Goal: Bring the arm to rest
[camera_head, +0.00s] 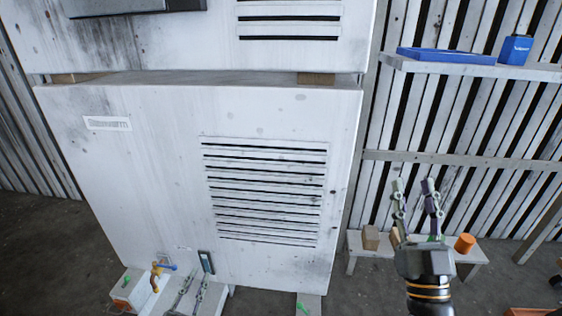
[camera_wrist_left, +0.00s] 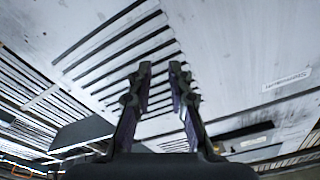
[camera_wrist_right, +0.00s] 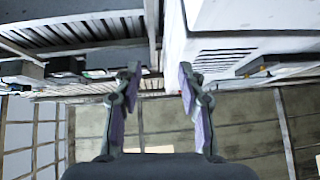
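The white blower housing (camera_head: 135,190) stands upright in the middle of the head view, with a slatted vent (camera_head: 265,190) in its front. My left gripper (camera_head: 190,282) shows at the bottom of the head view, in front of the housing's lower edge. In the left wrist view its fingers (camera_wrist_left: 160,68) stand apart with nothing between them. My right gripper (camera_head: 415,188) points upward to the right of the housing. Its fingers, also in the right wrist view (camera_wrist_right: 158,70), are spread wider and hold nothing.
A wall shelf (camera_head: 430,66) at upper right carries a blue tray (camera_head: 445,56) and a blue container (camera_head: 515,49). Behind my right gripper, a low bench (camera_head: 360,248) bears a brown block (camera_head: 371,237) and an orange cylinder (camera_head: 465,243). A yellow-orange tool (camera_head: 155,276) is at lower left.

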